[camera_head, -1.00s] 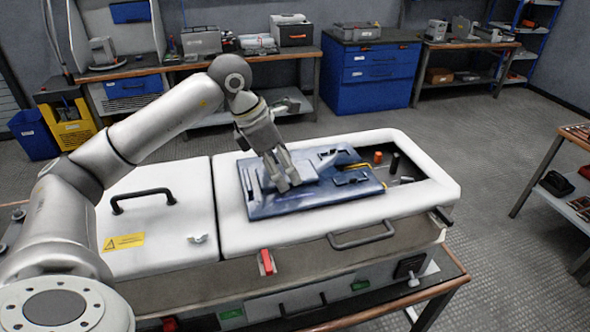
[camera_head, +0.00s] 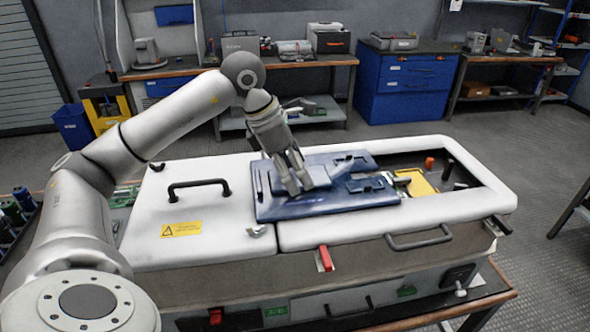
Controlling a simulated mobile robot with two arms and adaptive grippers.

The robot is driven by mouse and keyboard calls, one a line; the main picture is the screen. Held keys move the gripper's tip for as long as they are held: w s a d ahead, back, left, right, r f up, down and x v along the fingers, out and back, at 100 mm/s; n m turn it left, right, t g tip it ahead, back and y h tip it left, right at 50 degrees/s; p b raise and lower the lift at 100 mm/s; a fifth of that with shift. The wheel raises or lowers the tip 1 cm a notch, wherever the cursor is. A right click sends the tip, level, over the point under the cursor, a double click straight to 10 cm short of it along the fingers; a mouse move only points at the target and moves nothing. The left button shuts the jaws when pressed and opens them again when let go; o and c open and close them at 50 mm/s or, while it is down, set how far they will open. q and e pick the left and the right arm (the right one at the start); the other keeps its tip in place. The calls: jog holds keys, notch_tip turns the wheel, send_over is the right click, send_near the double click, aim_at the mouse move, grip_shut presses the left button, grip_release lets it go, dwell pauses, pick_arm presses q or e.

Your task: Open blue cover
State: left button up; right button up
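The blue cover (camera_head: 335,204) lies on the white top of the capacitor bank box (camera_head: 300,236), over the left part of the dark opening (camera_head: 459,172) and slightly over the left lid section. My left gripper (camera_head: 301,187) comes down on the cover's upper face near its left-middle part. Its fingers point down at the raised part of the cover; I cannot tell whether they are closed on it. Inside the uncovered part of the opening, a yellow piece (camera_head: 417,183) and an orange part (camera_head: 429,163) show. My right gripper is not in view.
The left lid section (camera_head: 215,222) has a black handle (camera_head: 198,187) and a yellow warning label. A red latch (camera_head: 324,258) and a black handle (camera_head: 419,238) are on the box's front. Workbenches and blue cabinets (camera_head: 405,88) stand behind, with open floor between.

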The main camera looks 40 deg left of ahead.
pick_arm(q)
jog(key=o, duration=0.3)
jog(key=shift+r, duration=0.1)
jog(key=v, duration=1.1)
jog(key=shift+s+a+r, duration=0.1)
jog(key=shift+s+r, duration=0.05)
jog(key=shift+r, duration=0.2)
